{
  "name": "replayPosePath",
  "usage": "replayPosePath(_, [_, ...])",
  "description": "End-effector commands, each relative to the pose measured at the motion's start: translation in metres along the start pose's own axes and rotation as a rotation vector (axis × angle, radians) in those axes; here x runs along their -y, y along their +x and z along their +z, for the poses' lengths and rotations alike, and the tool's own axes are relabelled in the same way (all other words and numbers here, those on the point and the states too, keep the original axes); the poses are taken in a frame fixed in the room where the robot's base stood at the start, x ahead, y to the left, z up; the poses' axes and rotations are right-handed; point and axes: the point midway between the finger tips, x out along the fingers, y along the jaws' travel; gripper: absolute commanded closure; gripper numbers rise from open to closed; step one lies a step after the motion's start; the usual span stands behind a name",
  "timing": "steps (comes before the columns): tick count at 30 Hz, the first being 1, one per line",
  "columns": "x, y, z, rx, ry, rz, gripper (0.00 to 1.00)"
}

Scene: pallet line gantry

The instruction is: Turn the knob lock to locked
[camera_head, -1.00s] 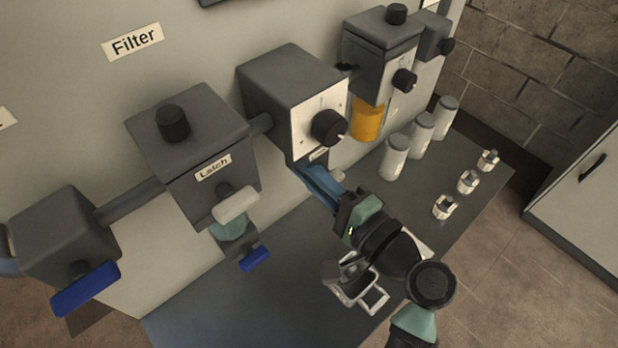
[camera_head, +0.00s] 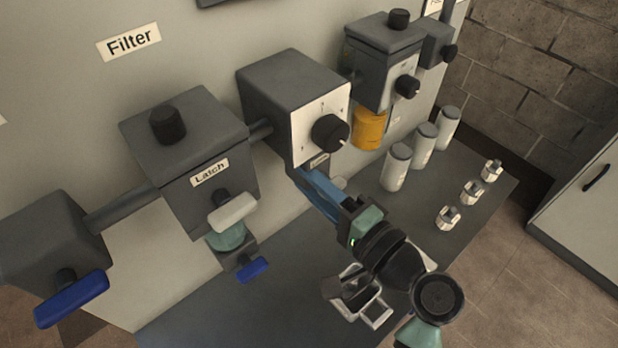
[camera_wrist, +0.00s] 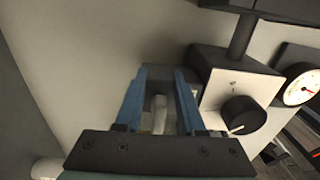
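A grey box with a white face (camera_head: 322,112) carries a black round knob with a white pointer mark (camera_head: 330,133); the knob also shows in the wrist view (camera_wrist: 243,116). A small label (camera_head: 319,161), too small to read, sits below that face. My gripper (camera_head: 308,183) is below this box, near the wall panel, with its blue fingers pointing toward the panel. In the wrist view my gripper (camera_wrist: 160,92) has its fingers apart. A pale upright handle (camera_wrist: 159,114) shows between them; I cannot tell whether they touch it. No lock marking is readable.
A box labelled Latch (camera_head: 185,155) with a pale handle (camera_head: 232,212) stands to the left. A blue handle (camera_head: 72,298) is further left. Several pale canisters (camera_head: 397,168) and metal fittings (camera_head: 448,217) stand on the dark shelf (camera_head: 290,290) at right. An orange cup (camera_head: 369,130) is behind.

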Motion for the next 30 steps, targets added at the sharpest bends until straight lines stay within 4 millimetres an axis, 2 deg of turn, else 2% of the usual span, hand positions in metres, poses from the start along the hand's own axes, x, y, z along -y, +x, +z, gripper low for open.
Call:
replayPosePath(13, [0.000,-0.001,0.000,0.000,0.002,0.000,0.53])
replayPosePath(17, [-0.001,-0.009,-0.001,-0.003,0.002,0.000,0.53])
replayPosePath(20, [-0.003,-0.025,-0.001,-0.005,0.001,0.000,0.53])
replayPosePath(30, [-0.002,-0.099,-0.001,-0.005,0.000,0.000,0.53])
